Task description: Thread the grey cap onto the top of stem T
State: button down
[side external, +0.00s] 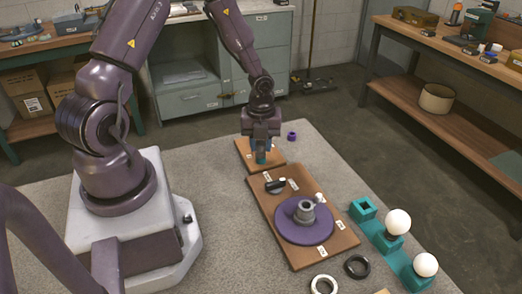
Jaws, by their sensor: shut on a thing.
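My gripper (261,148) points down over a small wooden board (244,147) at the back of the mat. It is shut on a small part that its fingers hide, so I cannot tell which part it is. A teal block (261,158) shows right below the fingertips; contact is unclear. A larger wooden board (283,249) lies nearer the camera. On it sits a round purple base (290,232) with an upright grey hollow piece (304,212) near its middle. I cannot make out which piece is stem T, and no grey cap shows clearly.
A black part with a pale end (275,186) lies on the larger board. A purple ring (292,136) is right of the gripper. Teal holders (363,208), two white bulbs (398,221), a black ring (357,266) and a white ring (324,284) stand to the right and front.

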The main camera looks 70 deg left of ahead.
jog(key=m, duration=0.3)
jog(key=shift+f, duration=0.15)
jog(key=shift+m, duration=0.7)
jog(key=m, duration=0.3)
jog(key=shift+m, duration=0.3)
jog(key=shift+d+m, duration=0.1)
jog(key=shift+m, duration=0.8)
jog(key=m, duration=0.7)
jog(key=c, duration=1)
grip_release()
